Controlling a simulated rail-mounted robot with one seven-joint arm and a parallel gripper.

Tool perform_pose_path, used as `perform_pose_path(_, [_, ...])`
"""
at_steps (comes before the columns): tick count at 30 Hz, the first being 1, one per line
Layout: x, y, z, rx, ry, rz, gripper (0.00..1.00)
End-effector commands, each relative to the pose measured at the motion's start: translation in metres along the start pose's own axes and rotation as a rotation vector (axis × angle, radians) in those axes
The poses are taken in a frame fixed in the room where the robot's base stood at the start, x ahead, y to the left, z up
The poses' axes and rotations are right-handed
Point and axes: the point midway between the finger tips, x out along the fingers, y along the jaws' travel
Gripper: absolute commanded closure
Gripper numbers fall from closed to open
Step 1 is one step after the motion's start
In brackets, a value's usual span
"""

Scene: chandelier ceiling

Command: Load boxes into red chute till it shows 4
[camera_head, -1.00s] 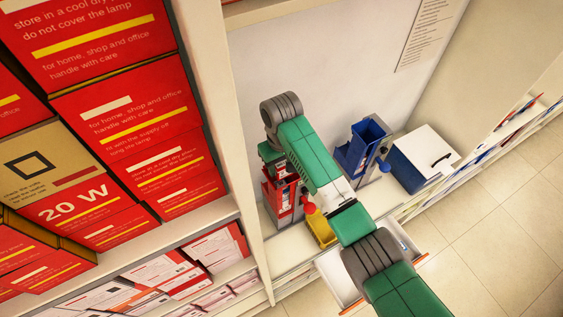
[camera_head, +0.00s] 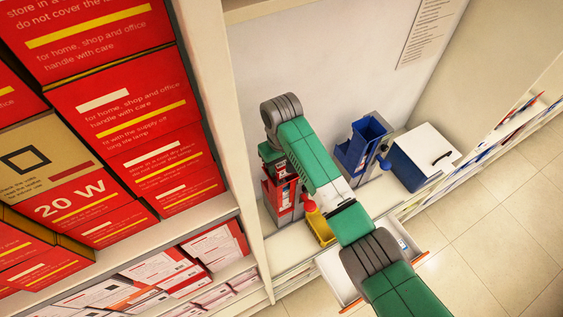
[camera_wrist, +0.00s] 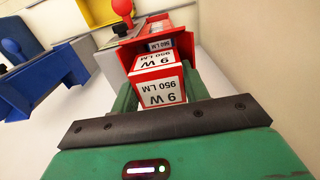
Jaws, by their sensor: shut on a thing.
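My gripper (camera_wrist: 160,84) is shut on a white and red box (camera_wrist: 160,92) marked "9 W" and "950 LM". The box is at the mouth of the red chute (camera_wrist: 126,58) in the wrist view, with its outer end still between my fingers. A second printed face, marked "LM", shows just beyond it inside the chute; I cannot tell whether it belongs to another box. No count display is readable.
A blue chute (camera_head: 360,150) and a white and blue box (camera_head: 425,158) stand to the right. A yellow bin (camera_head: 321,230) and red knob (camera_head: 309,206) are near the red chute. An open drawer (camera_head: 341,277) juts out below. Shelves of red boxes (camera_head: 140,110) fill the left.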

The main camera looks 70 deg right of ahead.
Motion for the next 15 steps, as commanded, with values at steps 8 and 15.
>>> perform_pose_path(8, [0.008,0.0,0.0,0.0,0.0,0.0,0.78])
perform_pose_path(15, [0.014,0.0,0.0,0.001,0.0,0.0,0.78])
